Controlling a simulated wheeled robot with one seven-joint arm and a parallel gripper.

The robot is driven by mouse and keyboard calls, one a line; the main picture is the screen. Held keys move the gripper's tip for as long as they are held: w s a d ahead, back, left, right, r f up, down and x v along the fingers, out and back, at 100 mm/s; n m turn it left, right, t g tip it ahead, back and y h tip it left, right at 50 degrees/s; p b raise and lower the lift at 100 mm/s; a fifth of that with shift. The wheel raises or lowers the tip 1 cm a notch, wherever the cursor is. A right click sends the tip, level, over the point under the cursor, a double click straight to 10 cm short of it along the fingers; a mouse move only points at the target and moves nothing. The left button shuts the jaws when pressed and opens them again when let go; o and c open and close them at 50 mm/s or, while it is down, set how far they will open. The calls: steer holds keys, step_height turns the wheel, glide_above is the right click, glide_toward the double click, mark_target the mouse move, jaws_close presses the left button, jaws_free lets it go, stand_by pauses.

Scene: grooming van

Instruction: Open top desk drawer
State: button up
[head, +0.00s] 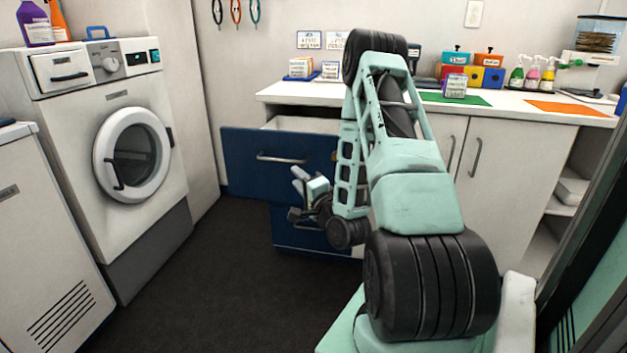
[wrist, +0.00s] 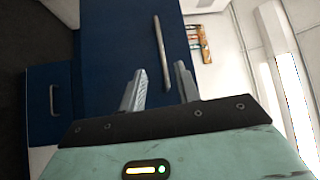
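The top desk drawer (head: 240,162) has a dark blue front and stands pulled out from under the white counter, with its pale inside showing above the front. Its silver bar handle (head: 281,158) runs across the front; in the wrist view the handle (wrist: 162,55) lies beyond my fingertips. My gripper (head: 299,180) is in front of the drawer, below and slightly right of the handle. In the wrist view my gripper (wrist: 158,85) has its two fingers apart with nothing between them. It is apart from the handle.
A lower blue drawer (head: 300,236) is closed beneath. A white washing machine (head: 125,160) stands at the left. The white counter (head: 520,105) holds several bottles and boxes, with grey-white cabinet doors (head: 490,165) below. Dark floor (head: 210,285) lies open between the washer and the drawers.

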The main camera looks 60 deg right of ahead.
steer(key=r+p+v, duration=0.1)
steer(key=p+v, duration=0.2)
steer(key=v, duration=0.3)
steer(key=shift+s+f+p, duration=0.35)
steer(key=shift+f+p, duration=0.05)
steer(key=shift+f, duration=0.1)
steer(key=shift+a, duration=0.15)
